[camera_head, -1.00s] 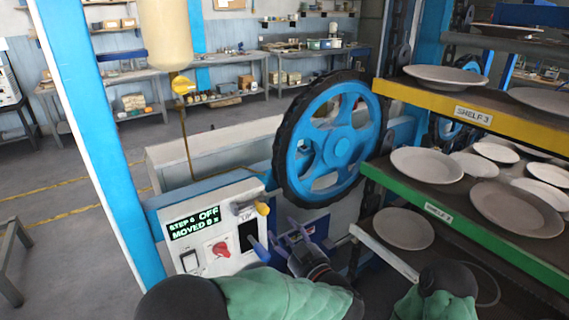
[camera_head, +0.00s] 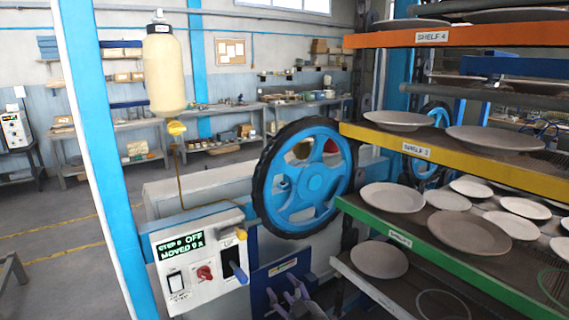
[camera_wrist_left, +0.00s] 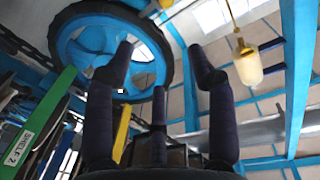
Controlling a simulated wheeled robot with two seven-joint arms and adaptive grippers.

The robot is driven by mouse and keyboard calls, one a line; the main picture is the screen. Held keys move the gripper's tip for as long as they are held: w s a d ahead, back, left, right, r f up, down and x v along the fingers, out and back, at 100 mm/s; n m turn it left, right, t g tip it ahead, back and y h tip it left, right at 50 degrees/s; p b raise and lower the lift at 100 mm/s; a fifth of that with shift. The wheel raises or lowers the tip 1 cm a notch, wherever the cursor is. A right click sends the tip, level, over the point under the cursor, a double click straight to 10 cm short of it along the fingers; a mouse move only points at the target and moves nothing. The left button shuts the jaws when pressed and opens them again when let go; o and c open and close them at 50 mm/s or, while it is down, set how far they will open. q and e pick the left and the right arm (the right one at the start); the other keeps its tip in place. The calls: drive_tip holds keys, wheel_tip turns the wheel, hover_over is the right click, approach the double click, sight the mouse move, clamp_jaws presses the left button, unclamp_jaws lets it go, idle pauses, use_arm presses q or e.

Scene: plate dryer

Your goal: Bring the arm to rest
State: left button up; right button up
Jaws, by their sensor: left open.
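My left gripper (camera_head: 290,298) shows at the bottom edge of the head view, below the blue wheel (camera_head: 313,187) and to the right of the control panel (camera_head: 200,262). The left wrist view shows its fingers (camera_wrist_left: 161,62) spread apart, with nothing held between them. It touches nothing that I can see. The rest of my left arm is out of the head view. My right gripper is not in view.
A plate rack stands at right, with plates on its green shelf (camera_head: 400,237) and yellow shelf (camera_head: 420,150). A blue post (camera_head: 112,170) stands at left. A bottle (camera_head: 164,72) hangs above the panel.

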use_arm(q)
drive_tip(key=w+a+f+m+g+h, duration=0.1)
drive_tip(key=w+a+f+h, duration=0.1)
drive_tip(key=f, duration=0.6)
drive_tip(key=w+a+f+m+g+h, duration=0.1)
drive_tip(key=w+a+f+h, duration=0.15)
drive_tip(key=f, duration=0.55)
drive_tip(key=s+a+f+m+g+h, duration=0.1)
drive_tip(key=s+a+f+g+h, duration=0.1)
drive_tip(key=f, duration=0.5)
drive_tip(key=s+a+f+g+h, duration=0.1)
drive_tip(key=s+f, duration=0.2)
drive_tip(key=f, duration=0.4)
drive_tip(key=s+a+f+g+h, duration=0.1)
drive_tip(key=s+f+g, duration=0.4)
drive_tip(key=s, duration=0.8)
drive_tip(key=s+a+f+n+g+h, duration=0.1)
drive_tip(key=s+f+g+h, duration=0.3)
drive_tip(key=s+f, duration=0.6)
drive_tip(key=s+a+g, duration=0.1)
drive_tip(key=s, duration=0.2)
drive_tip(key=shift+s+f+n, duration=0.25)
drive_tip(key=shift+s+n, duration=0.05)
